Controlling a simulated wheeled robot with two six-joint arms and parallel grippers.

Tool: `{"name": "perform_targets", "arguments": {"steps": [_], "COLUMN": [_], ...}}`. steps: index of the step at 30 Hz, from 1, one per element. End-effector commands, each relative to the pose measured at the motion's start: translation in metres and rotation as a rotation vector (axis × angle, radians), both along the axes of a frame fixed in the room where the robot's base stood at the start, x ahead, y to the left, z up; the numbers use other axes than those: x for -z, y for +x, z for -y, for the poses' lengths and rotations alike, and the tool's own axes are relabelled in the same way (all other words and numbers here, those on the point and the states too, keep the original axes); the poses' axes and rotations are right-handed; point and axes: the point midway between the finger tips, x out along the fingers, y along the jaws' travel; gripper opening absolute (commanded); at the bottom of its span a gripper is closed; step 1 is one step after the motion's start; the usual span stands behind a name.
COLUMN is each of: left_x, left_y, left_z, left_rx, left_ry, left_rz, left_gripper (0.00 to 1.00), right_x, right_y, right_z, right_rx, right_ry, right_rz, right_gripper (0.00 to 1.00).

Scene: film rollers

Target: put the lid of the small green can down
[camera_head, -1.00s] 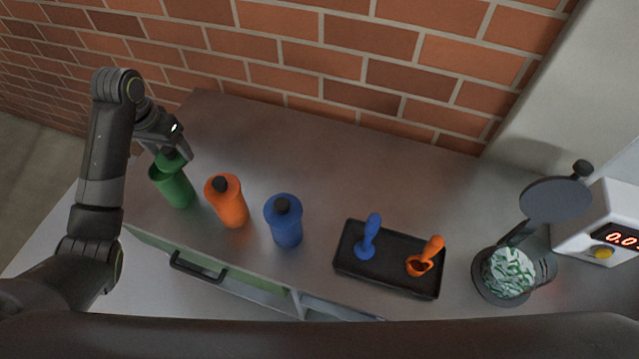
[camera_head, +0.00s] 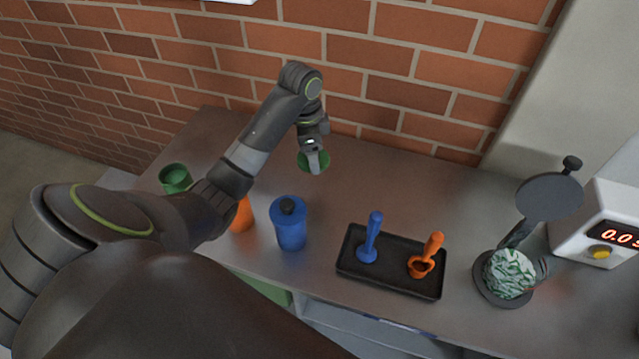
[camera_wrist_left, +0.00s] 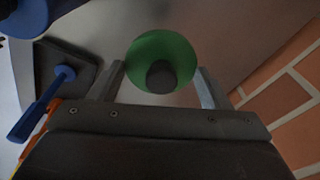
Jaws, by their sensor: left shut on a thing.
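The small green can (camera_head: 175,178) stands open at the left end of the counter, partly hidden by my left arm. Its lid (camera_head: 323,158) is a green disc with a dark knob and is in my left gripper (camera_head: 312,158), over the back of the counter, behind and right of the blue can. In the left wrist view the lid (camera_wrist_left: 160,48) lies between the two fingers, knob toward the palm. I cannot tell whether the lid touches the counter. My right gripper is not in view.
The blue can (camera_head: 290,225) and the orange can (camera_head: 243,215), partly hidden by my arm, stand in front. A black tray (camera_head: 350,265) holds a blue and an orange tool. A filled round container (camera_head: 508,273) and a display box (camera_head: 600,235) are right. The back middle counter is clear.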

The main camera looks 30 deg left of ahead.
Motion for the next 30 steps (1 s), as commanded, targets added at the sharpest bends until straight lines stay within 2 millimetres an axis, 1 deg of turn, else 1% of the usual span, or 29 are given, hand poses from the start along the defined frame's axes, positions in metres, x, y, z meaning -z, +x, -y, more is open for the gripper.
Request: {"name": "perform_targets", "arguments": {"steps": [1,3,6,9,12,17,23,24,27,30], "left_x": [0.006,0.009,0.013,0.016,0.017,0.027,0.052,0.057,0.073,0.082], "left_y": [0.0,0.0,0.0,-0.001,-0.001,-0.001,-0.001,-0.002,-0.002,-0.001], "left_z": [-0.001,-0.001,-0.001,-0.001,-0.001,-0.001,0.0,0.0,0.0,0.0], "left_rx": [0.084,0.206,0.348,0.45,0.507,0.534,0.532,0.531,0.53,0.531], "left_ry": [0.0,0.0,-0.002,-0.004,-0.005,-0.006,-0.007,-0.011,-0.009,-0.007], "left_rz": [0.001,0.005,0.01,0.015,0.018,0.02,0.019,0.017,0.017,0.018], "left_gripper": [0.41,0.41,0.41,0.41,0.41,0.41,0.41,0.41,0.41,0.41], "right_x": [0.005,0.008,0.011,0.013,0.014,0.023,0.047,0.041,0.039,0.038], "right_y": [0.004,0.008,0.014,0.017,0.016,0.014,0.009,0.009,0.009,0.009], "right_z": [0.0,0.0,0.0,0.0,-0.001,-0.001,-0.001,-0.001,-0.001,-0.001], "right_rx": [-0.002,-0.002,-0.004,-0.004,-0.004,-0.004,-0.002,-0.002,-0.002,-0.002], "right_ry": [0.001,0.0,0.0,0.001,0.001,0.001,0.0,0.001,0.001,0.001], "right_rz": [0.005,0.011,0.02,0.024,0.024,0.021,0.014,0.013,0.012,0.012], "right_gripper": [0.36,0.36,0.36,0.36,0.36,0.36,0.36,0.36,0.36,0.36]}}
